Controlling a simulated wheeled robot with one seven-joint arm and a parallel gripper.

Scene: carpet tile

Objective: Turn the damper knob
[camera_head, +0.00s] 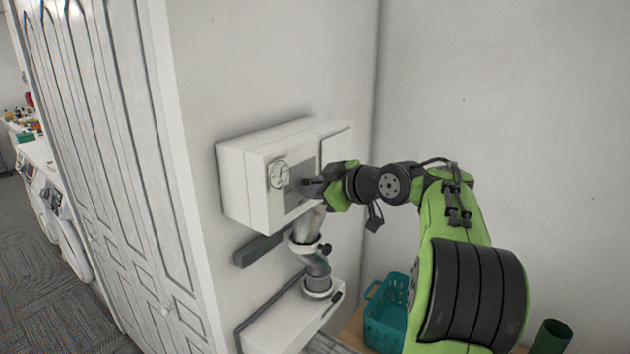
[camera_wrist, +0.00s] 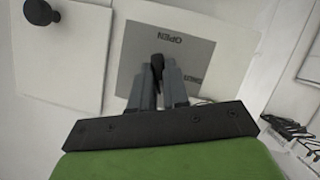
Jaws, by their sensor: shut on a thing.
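The damper knob (camera_wrist: 157,64) is a small dark handle on a grey plate (camera_wrist: 130,66) fixed to a white panel. The plate bears the word OPEN, upside down in the wrist view, and a second word partly hidden by a finger. My gripper (camera_wrist: 158,78) is shut on the knob, with a grey finger on each side. In the head view the gripper (camera_head: 312,186) reaches the front of a white wall box (camera_head: 245,185) and hides the knob there.
A round dial (camera_head: 278,174) sits on the box front, left of my gripper. A pipe (camera_head: 316,265) with a dark side knob runs below the box. A teal basket (camera_head: 385,318) and dark green bin (camera_head: 552,337) stand lower right. A panelled white cabinet (camera_head: 110,140) is at left.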

